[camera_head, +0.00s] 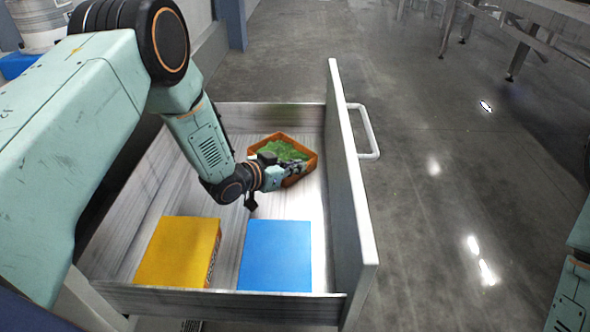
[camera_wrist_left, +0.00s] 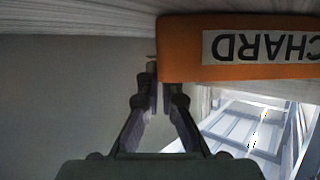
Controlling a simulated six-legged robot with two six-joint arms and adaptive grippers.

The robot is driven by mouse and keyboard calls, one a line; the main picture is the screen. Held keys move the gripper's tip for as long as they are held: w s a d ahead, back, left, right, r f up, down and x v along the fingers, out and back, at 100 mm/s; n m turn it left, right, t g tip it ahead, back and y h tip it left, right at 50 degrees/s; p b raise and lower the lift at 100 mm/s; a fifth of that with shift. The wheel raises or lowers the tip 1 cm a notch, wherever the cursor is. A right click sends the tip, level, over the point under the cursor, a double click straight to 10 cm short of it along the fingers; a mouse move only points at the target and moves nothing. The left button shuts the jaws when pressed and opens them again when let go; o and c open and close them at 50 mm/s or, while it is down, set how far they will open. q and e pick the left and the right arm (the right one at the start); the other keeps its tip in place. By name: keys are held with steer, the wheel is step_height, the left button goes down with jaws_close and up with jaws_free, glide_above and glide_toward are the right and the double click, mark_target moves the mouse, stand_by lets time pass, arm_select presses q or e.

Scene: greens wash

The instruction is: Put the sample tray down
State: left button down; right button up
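The sample tray (camera_head: 311,162) is a small orange box with leafy greens (camera_head: 280,150) inside. In the head view it is in the back right part of the open drawer (camera_head: 265,104), turned at an angle. My left gripper (camera_head: 293,168) reaches it at its near right side. In the left wrist view the tray (camera_wrist_left: 180,48) shows a white label reading CHARD upside down. The left gripper's fingers (camera_wrist_left: 158,88) are close together at the tray's end, seemingly pinching its wall. One fingertip is partly hidden. I cannot tell whether the tray touches the drawer floor. My right gripper is not in view.
A yellow box (camera_head: 178,252) and a blue box (camera_head: 275,256) lie side by side at the front of the drawer. The drawer front (camera_head: 350,200) with its handle (camera_head: 370,135) stands close right of the tray. Bare drawer floor lies between tray and boxes.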

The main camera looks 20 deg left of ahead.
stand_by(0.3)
arm_select(q)
steer(key=c, duration=1.5)
jaws_free()
steer(key=shift+r, duration=0.1)
steer(key=shift+s+a+r+p, duration=0.2)
steer(key=shift+s+p, duration=0.05)
steer(key=shift+p, duration=0.05)
steer(key=p+v, duration=0.2)
steer(key=v, duration=0.3)
steer(key=shift+s+a+r, duration=0.1)
steer(key=shift+s+r, duration=0.1)
steer(key=shift+s+a+r, duration=0.15)
steer(key=shift+s+a, duration=0.05)
steer(key=shift+s, duration=0.35)
